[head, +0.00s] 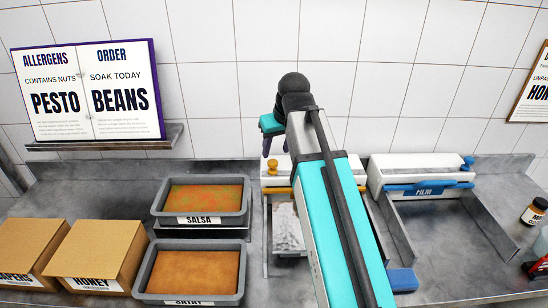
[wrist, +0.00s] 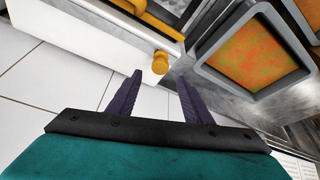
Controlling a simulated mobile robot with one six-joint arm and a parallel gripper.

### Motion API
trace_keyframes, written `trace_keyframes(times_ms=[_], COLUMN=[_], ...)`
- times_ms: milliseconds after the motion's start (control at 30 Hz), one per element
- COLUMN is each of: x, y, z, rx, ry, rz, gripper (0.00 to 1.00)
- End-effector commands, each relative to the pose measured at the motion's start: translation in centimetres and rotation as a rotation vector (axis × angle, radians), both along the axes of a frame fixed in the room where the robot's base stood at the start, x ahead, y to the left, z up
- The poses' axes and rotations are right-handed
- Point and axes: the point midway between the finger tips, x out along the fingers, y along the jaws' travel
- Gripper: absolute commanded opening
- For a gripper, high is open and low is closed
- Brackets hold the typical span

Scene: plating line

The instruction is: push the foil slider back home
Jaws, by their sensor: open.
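The foil slider, a yellow-orange knob (head: 272,167), sits at the left end of the white foil box (head: 275,182). A yellow strip (head: 277,190) runs along the box front, partly hidden by my arm. In the wrist view the knob (wrist: 160,62) shows beyond the fingertips, roughly between them in the picture. My gripper (head: 267,151) hangs just above and behind the knob in the head view. Its two purple fingers (wrist: 159,80) are apart with nothing between them. I cannot tell the exact gap from fingers to knob.
A similar film box (head: 420,168) with a blue knob (head: 467,163) stands to the right. Salsa (head: 247,204) and satay (head: 239,285) trays stand left of the foil box. Cartons (head: 100,250) are further left. A blue block (head: 402,280) lies at the front. The tiled wall is close behind.

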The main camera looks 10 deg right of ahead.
Motion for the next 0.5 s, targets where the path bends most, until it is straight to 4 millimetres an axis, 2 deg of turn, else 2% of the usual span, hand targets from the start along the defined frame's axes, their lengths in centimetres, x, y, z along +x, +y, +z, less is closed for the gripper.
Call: trace_keyframes(times_ms=[500], x=[1.7], y=[0.3], z=[-4.2], rx=[0.0], ry=[0.002], rz=[0.0], gripper=[0.45])
